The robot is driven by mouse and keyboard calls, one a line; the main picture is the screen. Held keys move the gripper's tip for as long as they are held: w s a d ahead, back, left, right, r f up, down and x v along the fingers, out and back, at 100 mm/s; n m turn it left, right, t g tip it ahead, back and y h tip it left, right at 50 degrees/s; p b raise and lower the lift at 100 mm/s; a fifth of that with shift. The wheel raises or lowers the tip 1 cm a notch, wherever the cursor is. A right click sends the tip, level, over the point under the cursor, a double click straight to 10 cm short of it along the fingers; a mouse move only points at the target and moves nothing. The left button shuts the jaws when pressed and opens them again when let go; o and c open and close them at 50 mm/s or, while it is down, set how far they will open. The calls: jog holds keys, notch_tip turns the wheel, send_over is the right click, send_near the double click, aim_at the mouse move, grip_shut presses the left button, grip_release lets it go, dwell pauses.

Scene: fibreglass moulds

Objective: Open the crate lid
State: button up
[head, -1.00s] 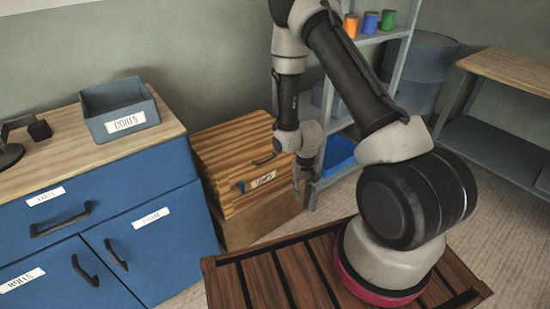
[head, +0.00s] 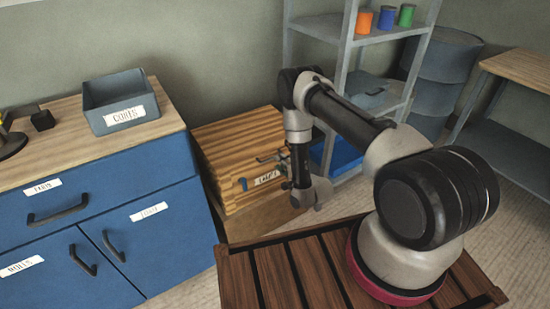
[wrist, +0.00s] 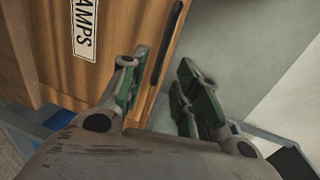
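The wooden crate (head: 232,165) has a slatted lid (head: 235,130) that lies flat and shut on top. A dark bar handle (wrist: 168,45) runs along the crate near the lid edge. My gripper (head: 278,163) is at the crate's front, by the handle. In the wrist view my gripper (wrist: 163,62) has its green-padded fingers apart, with the handle's near end in the gap between them. I cannot tell whether either finger touches it.
A blue cabinet (head: 130,225) with a grey bin (head: 122,100) on top stands left of the crate. A grey shelf unit (head: 345,60) with coloured cups and a blue tray is behind my arm. Grey drums (head: 440,80) and a workbench (head: 520,70) are at right.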

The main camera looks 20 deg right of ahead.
jog(key=x, duration=0.6)
jog(key=shift+w, duration=0.15)
grip_shut()
